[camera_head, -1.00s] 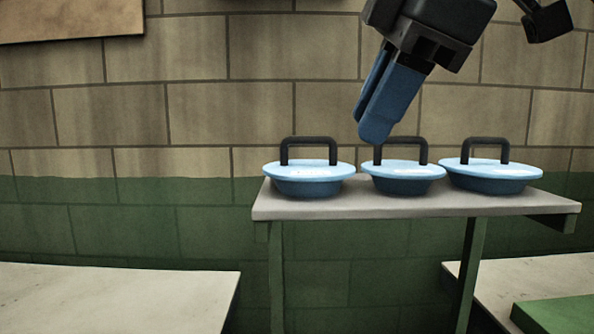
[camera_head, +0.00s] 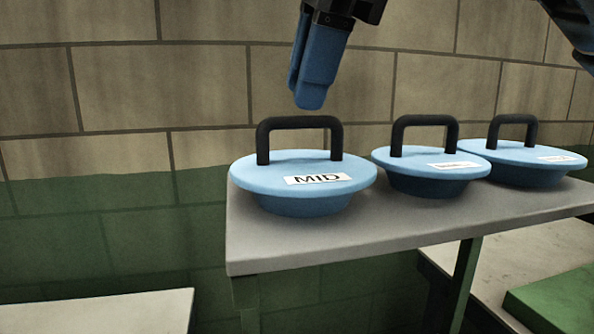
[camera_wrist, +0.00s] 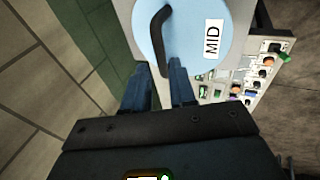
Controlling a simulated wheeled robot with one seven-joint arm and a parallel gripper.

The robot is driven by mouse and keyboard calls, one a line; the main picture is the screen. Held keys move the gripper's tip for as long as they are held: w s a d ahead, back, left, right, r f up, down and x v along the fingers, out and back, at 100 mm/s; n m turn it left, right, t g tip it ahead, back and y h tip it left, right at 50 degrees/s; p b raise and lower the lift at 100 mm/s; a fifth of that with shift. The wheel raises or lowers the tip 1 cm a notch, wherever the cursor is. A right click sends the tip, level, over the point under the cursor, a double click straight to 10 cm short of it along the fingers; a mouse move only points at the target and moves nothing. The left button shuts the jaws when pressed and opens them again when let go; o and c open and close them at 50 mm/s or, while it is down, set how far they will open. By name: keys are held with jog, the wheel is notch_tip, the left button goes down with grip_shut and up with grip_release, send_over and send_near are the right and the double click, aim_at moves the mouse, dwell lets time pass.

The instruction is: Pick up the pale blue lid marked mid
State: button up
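The pale blue lid marked MID (camera_head: 250,178) sits on a blue bowl at the left end of a shelf. It has a black arched handle (camera_head: 300,123) and a white label. My gripper (camera_head: 311,103), with blue fingers, is above this handle, apart from it. In the wrist view the lid (camera_wrist: 185,45) lies beyond my fingertips (camera_wrist: 160,72), with its handle (camera_wrist: 157,40) running lengthwise in the picture. A gap shows between the two fingers, so my gripper is open and empty.
Two similar lidded bowls stand to the right, a middle lid (camera_head: 415,164) and a right lid (camera_head: 530,153); their labels are too small to read. The shelf (camera_head: 400,228) is clear in front. A brick wall (camera_head: 200,90) stands behind. A green block (camera_head: 560,305) lies lower right.

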aim_at(301, 122)
jog(key=shift+d+p+x, duration=0.1)
jog(key=shift+p+x, duration=0.1)
jog(key=shift+x, duration=1.15)
jog(key=shift+d+p+x, duration=0.15)
jog(key=shift+p+x, duration=0.05)
jog(key=shift+x, duration=1.15)
grip_shut()
